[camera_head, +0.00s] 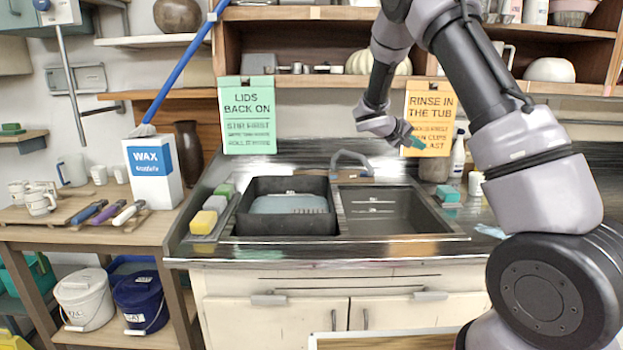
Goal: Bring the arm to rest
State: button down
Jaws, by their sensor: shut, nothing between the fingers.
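My gripper (413,142) is at the end of my arm, raised in front of the orange "Rinse in the tub" sign and above the right part of the sink. Its fingers look teal at the tip and are small in the picture. The gripper is shut and holds nothing. My arm comes in from the right and bends down to the gripper. It hides parts of the shelf and the right side of the counter.
A black tub (287,222) sits in the left of the sink; the right basin (392,222) is empty. Sponges (204,222) lie to the left. A wax box (153,170) stands on the side table. Lidded white (84,298) and blue (141,301) buckets are below.

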jog(key=s+r+m+g+y, duration=0.1)
jog(key=s+r+m+y, duration=0.2)
jog(key=s, duration=0.6)
jog(key=s+r+m+g+y, duration=0.1)
jog(key=s+r+g+y, duration=0.15)
jog(key=s+r, duration=0.45)
jog(key=s+a+r+t+y, duration=0.2)
jog(key=s+a+y, duration=0.2)
jog(key=s, duration=0.7)
jog(key=s+a+r+t+y, duration=0.2)
jog(key=s+a, duration=0.4)
jog(key=s, duration=0.6)
jog(key=shift+a+r+m+t+y, duration=0.35)
jog(key=shift+m+t+y, duration=0.1)
jog(key=shift+y, duration=0.5)
